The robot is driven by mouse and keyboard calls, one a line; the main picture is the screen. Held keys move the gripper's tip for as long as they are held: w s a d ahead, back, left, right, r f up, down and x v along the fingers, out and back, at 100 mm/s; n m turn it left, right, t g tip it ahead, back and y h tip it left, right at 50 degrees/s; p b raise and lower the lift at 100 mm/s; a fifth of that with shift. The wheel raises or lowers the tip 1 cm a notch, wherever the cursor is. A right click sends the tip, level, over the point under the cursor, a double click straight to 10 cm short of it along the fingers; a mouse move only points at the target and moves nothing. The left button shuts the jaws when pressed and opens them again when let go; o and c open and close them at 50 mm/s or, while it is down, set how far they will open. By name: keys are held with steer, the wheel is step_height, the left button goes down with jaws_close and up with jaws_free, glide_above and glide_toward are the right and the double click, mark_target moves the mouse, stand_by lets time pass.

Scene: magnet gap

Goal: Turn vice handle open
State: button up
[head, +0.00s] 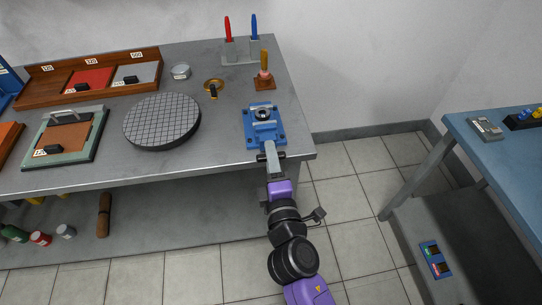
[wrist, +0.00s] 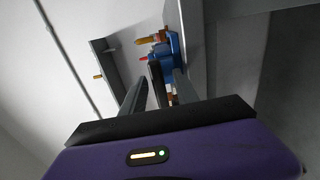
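The blue vice (head: 264,123) is fixed at the right end of the grey workbench, with a round dark and silver part on top. It also shows in the wrist view (wrist: 174,44), beyond my fingers. My gripper (head: 271,150) is at the front of the vice, by the bench's front edge. In the wrist view my gripper (wrist: 160,76) has its two fingers apart. A dark bar (wrist: 157,84), probably the vice handle, shows between them. I cannot tell whether either finger touches it. The gripper hides part of the vice front in the head view.
A blue table (head: 490,150) stands at right. Tiled floor lies between.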

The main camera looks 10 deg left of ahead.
steer(key=v, duration=0.7)
steer(key=shift+s+b, duration=0.4)
steer(key=shift+b, duration=0.05)
steer(key=shift+d, duration=0.15)
